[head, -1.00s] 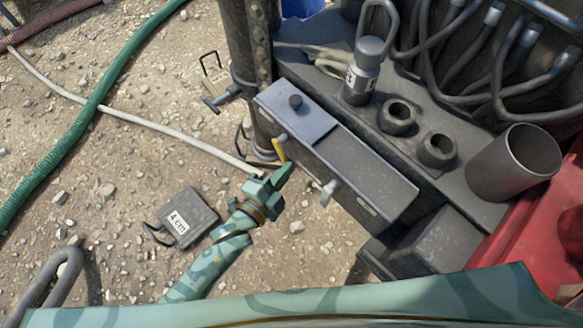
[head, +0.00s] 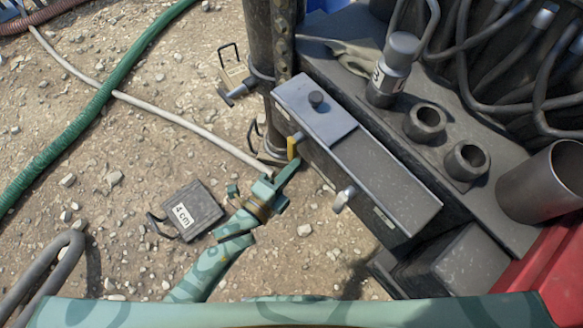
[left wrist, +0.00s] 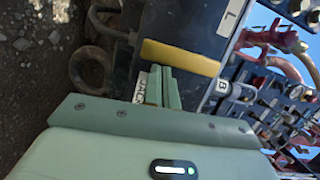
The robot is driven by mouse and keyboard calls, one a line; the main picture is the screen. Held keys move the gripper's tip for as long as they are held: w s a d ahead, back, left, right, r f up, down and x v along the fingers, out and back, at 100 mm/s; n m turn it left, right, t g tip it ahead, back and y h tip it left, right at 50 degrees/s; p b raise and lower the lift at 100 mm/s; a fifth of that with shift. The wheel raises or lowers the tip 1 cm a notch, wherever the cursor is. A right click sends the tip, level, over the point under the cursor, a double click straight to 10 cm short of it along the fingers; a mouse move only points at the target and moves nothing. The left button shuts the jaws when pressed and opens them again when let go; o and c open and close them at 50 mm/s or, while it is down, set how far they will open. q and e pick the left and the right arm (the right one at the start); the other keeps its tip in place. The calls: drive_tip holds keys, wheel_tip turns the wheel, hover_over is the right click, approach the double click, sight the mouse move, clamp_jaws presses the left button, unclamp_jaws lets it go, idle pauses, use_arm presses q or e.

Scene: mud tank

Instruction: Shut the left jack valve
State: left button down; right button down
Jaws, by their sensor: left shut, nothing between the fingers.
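A yellow valve lever (head: 293,147) sticks out from the near side of the grey metal box (head: 390,185). In the left wrist view the same lever (left wrist: 180,57) lies as a bar across the dark panel, just beyond my fingertips. My left gripper (head: 288,174) is shut and empty, with its tips very close to the lever. Its closed green fingers also show in the left wrist view (left wrist: 155,86); I cannot tell whether they touch the lever. A partly hidden white label (left wrist: 140,87) beside the fingers seems to read "JACK". My right gripper is not in view.
A silver-handled valve (head: 343,199) sits further along the box side. A dark "4 cm" block (head: 192,208) lies on the gravel at left, near a green hose (head: 88,115) and a pale hose (head: 150,112). Open gravel surrounds my left arm.

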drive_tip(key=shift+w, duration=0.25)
use_arm(q)
drive_tip(key=shift+a, duration=0.1)
